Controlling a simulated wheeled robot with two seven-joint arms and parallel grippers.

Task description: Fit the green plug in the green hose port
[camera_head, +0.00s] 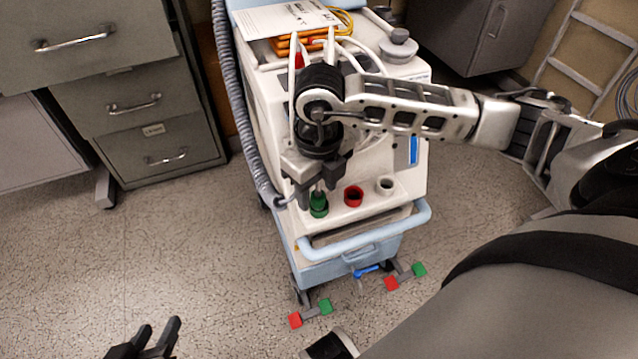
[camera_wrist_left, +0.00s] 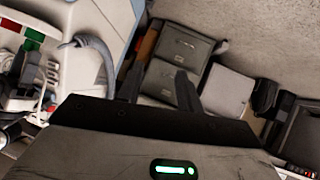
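The green hose port (camera_head: 319,211) is at the left end of a row on the pump cart's front ledge. My right gripper (camera_head: 319,190) reaches down over it, with its fingers closed around the upper part of a green plug (camera_head: 318,199). The plug is upright and directly above or in the green port; I cannot tell how deep it sits. Green also shows at the left wrist view's upper left (camera_wrist_left: 34,36). My left gripper (camera_head: 152,342) is open and empty, low over the floor at the bottom left. Its parted fingers show in the left wrist view (camera_wrist_left: 158,88).
A red port (camera_head: 353,196) and a white port (camera_head: 386,185) stand right of the green one. A blue handle (camera_head: 365,236) runs along the cart's front. A grey corrugated hose (camera_head: 232,85) hangs at its left. Drawer cabinets (camera_head: 135,100) stand left; the floor between is clear.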

